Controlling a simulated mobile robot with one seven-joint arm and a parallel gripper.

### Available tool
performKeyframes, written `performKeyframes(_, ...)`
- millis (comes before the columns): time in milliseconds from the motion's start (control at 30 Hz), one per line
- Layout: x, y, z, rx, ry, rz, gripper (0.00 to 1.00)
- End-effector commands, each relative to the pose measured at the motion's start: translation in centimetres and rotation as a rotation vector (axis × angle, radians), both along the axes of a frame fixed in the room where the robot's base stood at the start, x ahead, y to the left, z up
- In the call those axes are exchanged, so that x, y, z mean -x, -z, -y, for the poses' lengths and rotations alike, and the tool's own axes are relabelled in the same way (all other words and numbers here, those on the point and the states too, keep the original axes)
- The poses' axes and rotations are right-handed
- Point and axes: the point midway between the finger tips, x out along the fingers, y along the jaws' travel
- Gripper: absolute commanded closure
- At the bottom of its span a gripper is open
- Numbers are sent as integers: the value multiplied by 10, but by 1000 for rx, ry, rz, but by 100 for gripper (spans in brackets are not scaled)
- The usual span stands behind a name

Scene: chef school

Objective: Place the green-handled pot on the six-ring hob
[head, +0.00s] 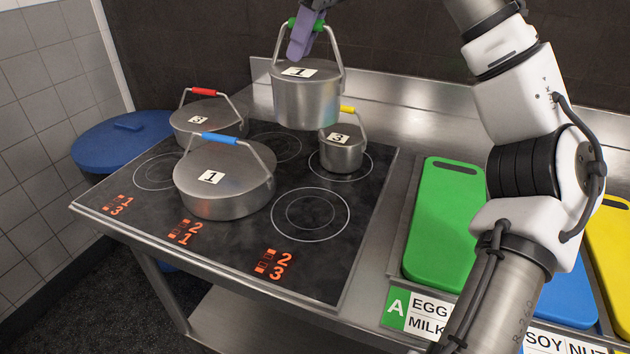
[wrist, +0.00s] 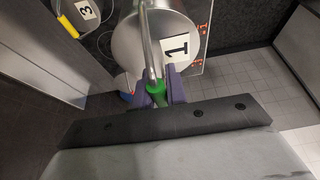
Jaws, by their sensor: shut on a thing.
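The green-handled pot (head: 307,98) is a tall steel pot with a lid marked 1. It hangs upright above the back of the six-ring hob (head: 235,245), clear of its surface. My gripper (head: 302,42), with purple fingers, is shut on its green handle at the top of the bail. In the wrist view the green handle (wrist: 157,92) sits between the purple fingers, with the pot (wrist: 150,45) beyond. The hob is black glass with several marked rings. Its front right ring (head: 311,214) is bare. The hanging pot partly hides the back of the hob.
On the hob stand a blue-handled pot (head: 225,182) at the centre, a red-handled pot (head: 205,115) behind it and a small yellow-handled pot (head: 342,150) at right. Bare rings show at left and back middle. A green board (head: 444,220) lies right of the hob; a blue bin (head: 110,145) stands left.

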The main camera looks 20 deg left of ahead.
Motion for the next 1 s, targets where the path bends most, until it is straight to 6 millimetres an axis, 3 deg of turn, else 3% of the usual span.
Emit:
performKeyframes(500, 0, 129, 1, 1, 3, 0, 100)
performKeyframes(1000, 0, 189, 0, -1, 3, 1, 100)
